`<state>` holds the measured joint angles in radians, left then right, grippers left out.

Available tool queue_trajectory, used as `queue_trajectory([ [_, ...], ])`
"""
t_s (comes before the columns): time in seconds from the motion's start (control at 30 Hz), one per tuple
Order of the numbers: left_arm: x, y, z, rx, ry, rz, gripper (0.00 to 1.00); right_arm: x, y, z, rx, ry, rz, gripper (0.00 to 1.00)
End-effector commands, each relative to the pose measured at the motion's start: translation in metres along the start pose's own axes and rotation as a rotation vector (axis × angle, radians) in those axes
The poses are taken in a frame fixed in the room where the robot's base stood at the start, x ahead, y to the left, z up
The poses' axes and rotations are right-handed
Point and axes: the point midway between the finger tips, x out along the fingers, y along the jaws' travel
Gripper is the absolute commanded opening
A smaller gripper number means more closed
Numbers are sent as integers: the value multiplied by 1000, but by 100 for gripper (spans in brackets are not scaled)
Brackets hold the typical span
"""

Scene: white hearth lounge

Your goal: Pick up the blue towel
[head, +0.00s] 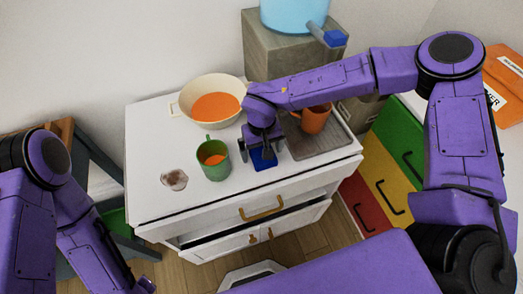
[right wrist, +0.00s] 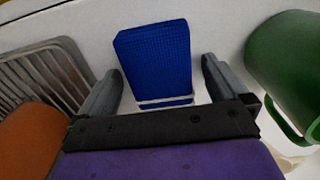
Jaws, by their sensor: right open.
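The blue towel (head: 263,160) lies folded on the white cabinet top (head: 150,150), partly hidden under my right gripper in the head view. In the right wrist view the towel (right wrist: 155,58) shows as a folded blue block with a pale band across its near end. My right gripper (head: 262,155) is open above the towel. In the right wrist view its two fingers (right wrist: 160,85) stand on either side of the towel's near end, with gaps visible. My left arm shows at the left of the head view, but its fingertips are not clearly visible.
A green mug (head: 213,160) stands close left of the right gripper. An orange cup (head: 313,119) stands on a grey tray (head: 322,140) to the right. A cream bowl (head: 187,93) sits behind. A small brownish object (head: 174,180) lies at the left.

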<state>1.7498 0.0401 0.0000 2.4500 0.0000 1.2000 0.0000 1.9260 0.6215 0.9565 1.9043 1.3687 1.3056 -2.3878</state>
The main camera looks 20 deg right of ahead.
Motion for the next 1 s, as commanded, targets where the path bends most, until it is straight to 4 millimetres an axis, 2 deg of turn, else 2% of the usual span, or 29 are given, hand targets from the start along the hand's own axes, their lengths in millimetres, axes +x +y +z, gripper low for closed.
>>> queue_trajectory([
  [0.13, 0, 0, 0, 0, 0, 0, 36, 0, 0, 0, 1, 1, 0, 100],
  [0.17, 0, 0, 0, 0, 0, 0, 36, 0, 0, 0, 1, 1, 0, 94],
  [0.3, 0, 0, 0, 0, 0, 0, 36, 0, 0, 0, 1, 1, 0, 48],
  [0.67, 0, 0, 0, 0, 0, 0, 36, -5, 0, -1, 1, 2, 0, 46],
  [0.77, 0, 0, 0, 0, 0, 0, 36, -16, 0, -2, 2, 5, 0, 46],
  [0.87, 0, 0, 0, 0, 0, 0, 36, -36, 0, 0, 1, 6, -1, 46],
  [1.0, 3, 0, 1, 0, 0, 0, 36, -70, -1, 31, -1, 7, -2, 46],
])
